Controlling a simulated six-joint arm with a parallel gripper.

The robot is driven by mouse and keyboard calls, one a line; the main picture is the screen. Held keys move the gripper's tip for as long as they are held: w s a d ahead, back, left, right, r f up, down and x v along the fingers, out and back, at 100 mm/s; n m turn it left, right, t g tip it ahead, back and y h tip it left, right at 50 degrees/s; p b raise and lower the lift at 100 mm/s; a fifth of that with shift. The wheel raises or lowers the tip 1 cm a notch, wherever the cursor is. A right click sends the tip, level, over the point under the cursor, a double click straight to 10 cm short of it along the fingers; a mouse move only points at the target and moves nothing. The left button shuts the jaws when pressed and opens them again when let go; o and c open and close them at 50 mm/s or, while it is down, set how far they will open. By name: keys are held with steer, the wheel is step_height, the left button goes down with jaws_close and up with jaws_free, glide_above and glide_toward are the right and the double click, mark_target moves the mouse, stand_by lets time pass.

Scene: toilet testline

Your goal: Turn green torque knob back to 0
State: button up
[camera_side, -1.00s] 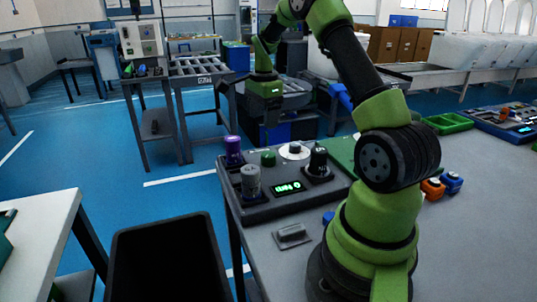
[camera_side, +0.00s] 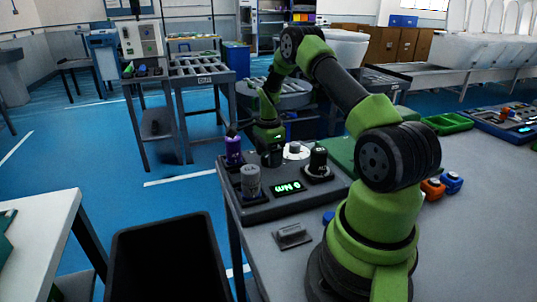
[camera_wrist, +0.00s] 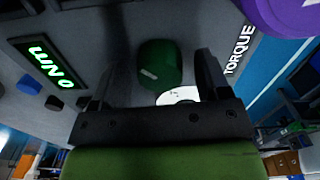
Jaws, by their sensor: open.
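The green torque knob (camera_wrist: 160,62) stands on the grey panel in the wrist view, beside the TORQUE label (camera_wrist: 238,50). A short pale mark shows on its top. My gripper (camera_wrist: 156,68) is open, with one finger on each side of the knob and visible gaps between. In the side view my gripper (camera_side: 270,157) points down over the knob's place on the control box (camera_side: 255,212) and hides the knob.
A purple knob (camera_side: 233,150) stands close to my gripper on the left. A black bin (camera_side: 165,262) is in front at left.

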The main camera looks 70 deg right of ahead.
steer(key=c, duration=0.9)
